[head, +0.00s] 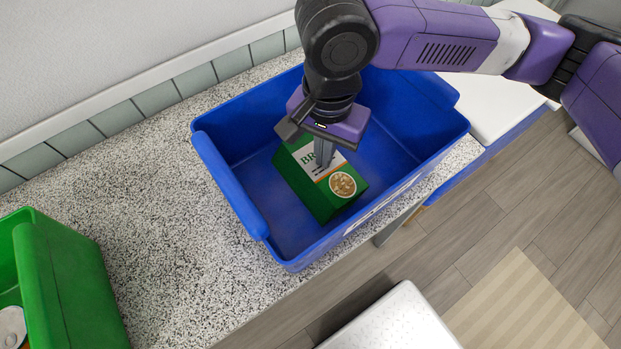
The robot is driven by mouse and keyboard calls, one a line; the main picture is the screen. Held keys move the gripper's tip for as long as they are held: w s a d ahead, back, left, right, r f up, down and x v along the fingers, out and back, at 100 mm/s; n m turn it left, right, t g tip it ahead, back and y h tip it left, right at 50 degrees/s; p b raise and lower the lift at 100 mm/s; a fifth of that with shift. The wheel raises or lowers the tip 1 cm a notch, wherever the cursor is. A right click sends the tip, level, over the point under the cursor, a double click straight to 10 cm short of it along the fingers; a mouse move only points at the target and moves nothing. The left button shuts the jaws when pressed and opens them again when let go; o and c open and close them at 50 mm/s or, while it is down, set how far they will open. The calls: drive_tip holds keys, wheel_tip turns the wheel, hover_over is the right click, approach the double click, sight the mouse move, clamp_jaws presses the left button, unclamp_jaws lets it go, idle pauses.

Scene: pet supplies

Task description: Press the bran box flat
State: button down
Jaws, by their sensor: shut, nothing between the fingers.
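The bran box (320,194) is a green carton with a white and orange label and a round picture of bran. It lies inside the blue bin (222,175), label side up, and still shows some height at its side. My gripper (322,163) points down into the bin over the box's label. Its fingers are shut and empty, with the tips at or just above the label; I cannot tell whether they touch it. The gripper hides part of the lettering and the box's far edge.
The blue bin stands on a speckled counter (150,235) with raised walls all around my gripper. A green bin (75,285) with a can (12,327) in it is at the lower left. The counter between the bins is clear.

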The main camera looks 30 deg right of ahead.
sight(336, 156)
drive_tip(key=shift+d+f+b, duration=0.4)
drive_tip(key=shift+d+f, duration=0.1)
drive_tip(key=shift+f, duration=0.25)
drive_tip(key=shift+d+f+b, duration=0.4)
drive_tip(key=shift+d+f, duration=0.1)
drive_tip(key=shift+f, duration=0.25)
drive_tip(key=shift+d+f, duration=0.2)
drive_tip(key=shift+f, duration=0.1)
drive_tip(key=shift+d+f, duration=0.1)
wheel_tip(336, 156, up, 9)
drive_tip(key=p, duration=0.9)
idle(0.5)
